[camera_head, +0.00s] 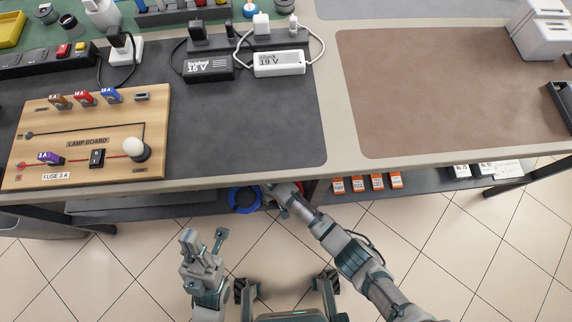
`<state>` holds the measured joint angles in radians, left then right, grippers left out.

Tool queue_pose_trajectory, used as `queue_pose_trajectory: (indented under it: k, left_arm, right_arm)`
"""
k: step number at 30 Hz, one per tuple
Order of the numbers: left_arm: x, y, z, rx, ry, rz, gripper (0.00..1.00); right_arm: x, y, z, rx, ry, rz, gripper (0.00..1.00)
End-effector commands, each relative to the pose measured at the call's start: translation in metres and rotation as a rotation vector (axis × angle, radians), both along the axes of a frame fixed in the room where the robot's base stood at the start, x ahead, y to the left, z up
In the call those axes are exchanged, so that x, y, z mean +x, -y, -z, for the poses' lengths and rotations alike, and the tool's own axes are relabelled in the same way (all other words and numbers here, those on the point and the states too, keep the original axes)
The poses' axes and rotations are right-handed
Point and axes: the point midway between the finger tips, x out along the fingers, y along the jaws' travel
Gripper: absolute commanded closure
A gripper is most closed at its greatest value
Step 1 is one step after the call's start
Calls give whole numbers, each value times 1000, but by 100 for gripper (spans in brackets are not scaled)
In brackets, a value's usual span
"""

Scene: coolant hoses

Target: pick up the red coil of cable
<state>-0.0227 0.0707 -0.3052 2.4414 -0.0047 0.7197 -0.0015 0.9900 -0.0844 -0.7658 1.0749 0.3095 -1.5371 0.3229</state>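A small part of the red coil of cable (299,187) shows just under the table's front edge, on the lower shelf. The table edge and my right arm hide most of it. My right arm reaches in from the lower right, and its gripper (274,190) is at the table edge beside the red coil. Its fingers are largely hidden, so I cannot tell whether they hold anything. My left gripper (204,239) is over the floor in front of the table, with its fingers apart and nothing between them.
A blue coil (245,200) lies left of my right gripper on the lower shelf (420,183). Several orange-and-white boxes (367,183) stand to the right on that shelf. The tabletop above holds a lamp board (90,170), power adapters (279,63) and a clear brown mat (440,90).

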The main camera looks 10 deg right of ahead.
Motion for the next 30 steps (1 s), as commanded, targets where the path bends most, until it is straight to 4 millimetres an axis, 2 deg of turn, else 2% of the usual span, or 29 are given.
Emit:
queue_pose_trajectory:
  k: [1,8,9,15,25,30]
  left_arm:
    - [1,0,2,0,3,0,100]
    - [1,1,-2,1,12,0,100]
    - [1,0,-2,1,12,0,100]
    - [5,1,0,0,8,1,100]
    - [5,1,-1,1,10,1,100]
    - [2,0,-11,-2,24,1,100]
  right_arm:
    - [-1,0,6,1,-1,-1,47]
    - [2,-1,2,2,7,-1,47]
    - [2,-1,2,2,7,-1,49]
    - [1,0,3,1,6,-1,99]
    - [1,-1,2,2,6,-1,100]
    - [3,-1,-9,2,9,0,100]
